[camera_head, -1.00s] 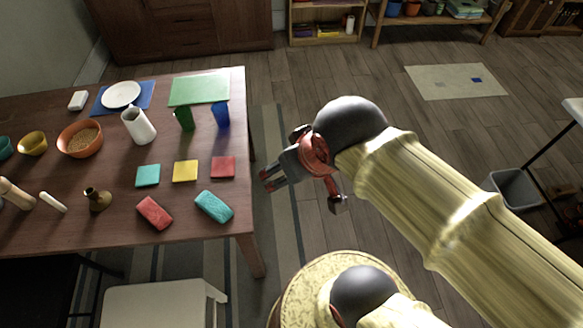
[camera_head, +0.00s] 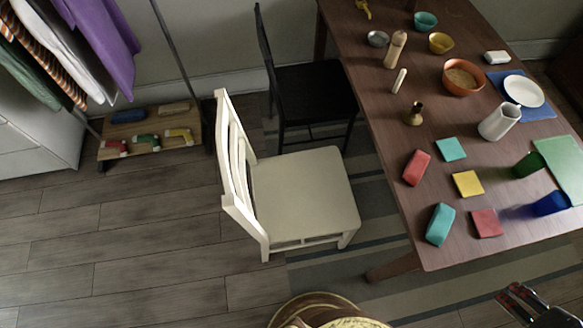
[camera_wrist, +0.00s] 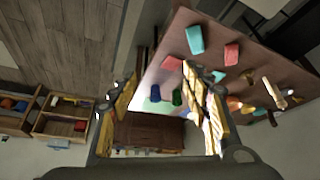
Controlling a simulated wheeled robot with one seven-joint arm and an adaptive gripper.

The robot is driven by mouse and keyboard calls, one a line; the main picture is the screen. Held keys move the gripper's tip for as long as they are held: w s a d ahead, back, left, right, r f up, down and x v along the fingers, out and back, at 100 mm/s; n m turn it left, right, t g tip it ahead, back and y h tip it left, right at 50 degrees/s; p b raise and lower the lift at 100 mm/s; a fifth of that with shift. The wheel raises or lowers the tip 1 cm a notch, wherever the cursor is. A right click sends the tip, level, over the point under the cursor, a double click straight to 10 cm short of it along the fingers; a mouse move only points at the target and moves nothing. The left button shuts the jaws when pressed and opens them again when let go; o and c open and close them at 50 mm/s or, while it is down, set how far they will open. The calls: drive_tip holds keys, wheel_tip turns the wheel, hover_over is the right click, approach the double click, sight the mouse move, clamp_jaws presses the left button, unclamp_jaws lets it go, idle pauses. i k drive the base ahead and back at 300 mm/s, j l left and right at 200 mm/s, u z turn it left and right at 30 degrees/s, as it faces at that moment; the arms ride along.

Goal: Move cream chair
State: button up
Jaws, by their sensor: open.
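The cream chair (camera_head: 303,192) stands upright on the floor in the middle of the head view, its slatted back on the left and its seat facing the table. It stands partly on the striped rug, beside the dark table (camera_head: 400,200). My gripper (camera_head: 517,298) is at the lower right of the head view, past the table's near corner and well apart from the chair. In the wrist view my gripper (camera_wrist: 160,95) shows its two fingers spread with nothing between them. A pale corner at the top of the wrist view may be the chair.
A black chair (camera_head: 312,95) stands just behind the cream chair at the table. A clothes rack with a low shoe shelf (camera_head: 150,135) is at the left. Sponges, bowls and cups are on the table. The wooden floor (camera_head: 130,245) left of the cream chair is clear.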

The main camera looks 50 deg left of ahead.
sight(307, 194)
drive_tip(key=u, duration=2.25)
drive_tip(key=z, duration=0.35)
drive_tip(key=j+z, duration=0.4)
drive_tip(key=j, duration=0.2)
drive_tip(key=j+z, duration=0.4)
drive_tip(key=j, duration=0.75)
drive_tip(key=k+j, duration=0.1)
drive_tip(key=j, duration=0.5)
drive_tip(key=i+z, duration=0.05)
